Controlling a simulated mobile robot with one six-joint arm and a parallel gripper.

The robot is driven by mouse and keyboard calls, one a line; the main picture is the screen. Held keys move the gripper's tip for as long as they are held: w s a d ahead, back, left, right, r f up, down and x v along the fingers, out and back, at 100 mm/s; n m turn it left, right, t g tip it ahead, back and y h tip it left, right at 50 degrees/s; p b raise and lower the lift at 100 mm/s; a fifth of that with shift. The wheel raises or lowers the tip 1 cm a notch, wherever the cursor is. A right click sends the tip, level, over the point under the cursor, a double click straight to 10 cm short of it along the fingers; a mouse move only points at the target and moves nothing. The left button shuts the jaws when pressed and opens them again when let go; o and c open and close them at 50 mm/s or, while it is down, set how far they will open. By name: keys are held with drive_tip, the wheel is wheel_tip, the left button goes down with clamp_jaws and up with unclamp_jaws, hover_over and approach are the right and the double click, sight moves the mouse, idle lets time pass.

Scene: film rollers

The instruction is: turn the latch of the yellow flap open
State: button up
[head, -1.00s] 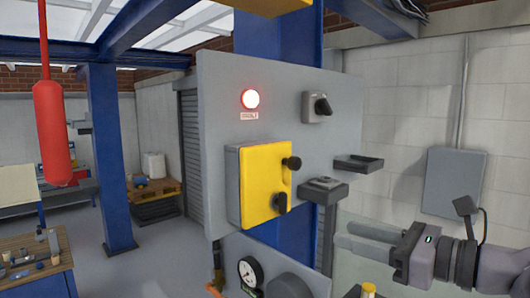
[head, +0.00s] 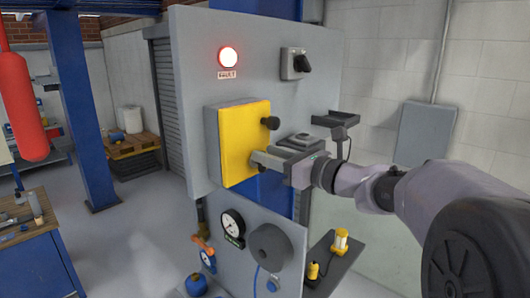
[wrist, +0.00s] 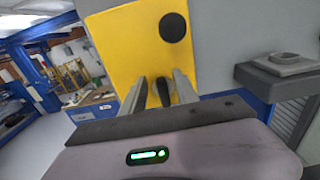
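The yellow flap (head: 238,140) is closed flat on its grey box on the panel. It fills the upper middle of the wrist view (wrist: 130,45). A round black knob (head: 271,123) sits near its upper right edge, and it also shows in the wrist view (wrist: 173,27). The black latch (wrist: 164,92) stands roughly upright low on the flap, between my fingers, with gaps visible on both sides. My gripper (wrist: 160,78) is open around or just in front of it; I cannot tell the depth. In the head view my gripper (head: 257,160) hides the latch.
A lit red fault lamp (head: 228,57) and a black rotary switch (head: 296,64) are on the grey panel above. A small dark shelf (head: 336,118) juts out right of the flap. A gauge (head: 232,226) and a grey roller (head: 271,245) are below.

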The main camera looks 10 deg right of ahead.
sight(247, 161)
drive_tip(key=shift+d, duration=0.1)
clamp_jaws()
drive_tip(key=shift+f+b, duration=0.1)
drive_tip(key=shift+b, duration=0.3)
drive_tip(key=n+b, duration=0.2)
drive_tip(key=b, duration=0.2)
drive_tip(key=a+n+b, duration=0.1)
drive_tip(key=n+b, duration=0.2)
drive_tip(key=b, duration=0.1)
drive_tip(key=s+f+n+b, duration=0.1)
drive_tip(key=n+b, duration=0.2)
drive_tip(key=b, duration=0.1)
drive_tip(key=shift+a+f, duration=0.1)
drive_tip(key=shift+a, duration=0.15)
drive_tip(key=n+b, duration=0.1)
drive_tip(key=b, duration=0.1)
drive_tip(key=n+b, duration=0.3)
drive_tip(key=b, duration=0.1)
drive_tip(key=shift+s+a+f+n, duration=0.2)
drive_tip(key=shift+a+f+n, duration=0.05)
drive_tip(key=shift+f+n, duration=0.15)
drive_tip(key=n+b, duration=0.3)
drive_tip(key=b, duration=0.1)
drive_tip(key=shift+f+n, duration=0.15)
drive_tip(key=shift+n, duration=0.15)
drive_tip(key=shift+a, duration=0.1)
